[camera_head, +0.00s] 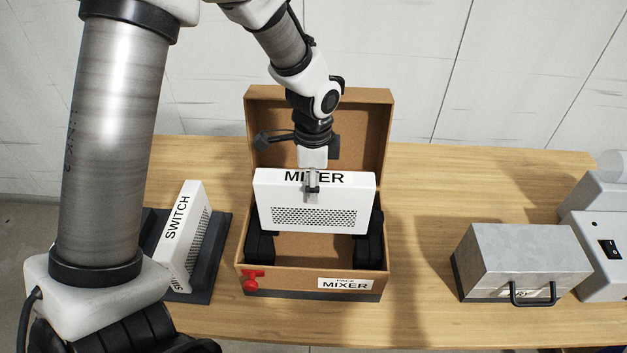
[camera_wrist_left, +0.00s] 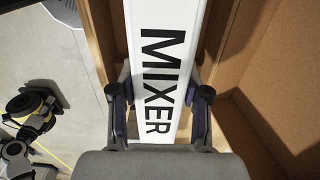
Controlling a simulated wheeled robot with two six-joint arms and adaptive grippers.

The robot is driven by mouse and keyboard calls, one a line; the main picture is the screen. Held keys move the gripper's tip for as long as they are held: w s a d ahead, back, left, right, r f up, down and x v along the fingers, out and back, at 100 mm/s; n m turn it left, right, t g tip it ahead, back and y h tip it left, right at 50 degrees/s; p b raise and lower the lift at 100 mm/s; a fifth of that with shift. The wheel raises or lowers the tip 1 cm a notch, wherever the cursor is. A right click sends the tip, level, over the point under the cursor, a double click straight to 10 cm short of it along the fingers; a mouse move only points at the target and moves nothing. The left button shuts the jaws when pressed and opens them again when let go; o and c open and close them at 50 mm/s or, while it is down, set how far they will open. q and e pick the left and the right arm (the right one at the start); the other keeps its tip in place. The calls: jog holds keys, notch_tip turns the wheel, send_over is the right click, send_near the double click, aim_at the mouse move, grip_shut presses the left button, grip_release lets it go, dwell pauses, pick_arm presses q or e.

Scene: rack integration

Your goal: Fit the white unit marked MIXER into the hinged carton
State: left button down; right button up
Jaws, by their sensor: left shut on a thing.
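The white MIXER unit (camera_head: 325,222) has a perforated grille on its front face and its name along the top edge. My left gripper (camera_head: 312,186) is shut on its top edge near the middle. The left wrist view shows the unit (camera_wrist_left: 165,65) between the two fingers of the gripper (camera_wrist_left: 158,112). The unit is upright, over the opening of the brown carton (camera_head: 300,279), in front of its raised lid. Black pads (camera_head: 260,247) stand at both inner ends of the carton, partly hidden by the unit. Whether the unit touches them cannot be told. My right gripper is out of view.
A white SWITCH unit (camera_head: 183,235) leans in a dark holder left of the carton. A red latch (camera_head: 252,279) and a MIXER label (camera_head: 345,284) are on the carton's front. A grey metal box (camera_head: 520,255) with a handle stands right. The wooden table (camera_head: 425,220) between is clear.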

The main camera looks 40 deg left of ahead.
aim_at(313, 213)
pick_arm(q)
jog(key=shift+f+b, duration=2.6)
jog(key=shift+f, duration=2.15)
jog(key=shift+c, duration=2.3)
grip_release()
notch_tip(313, 213, up, 12)
jog(key=shift+s+r, duration=0.1)
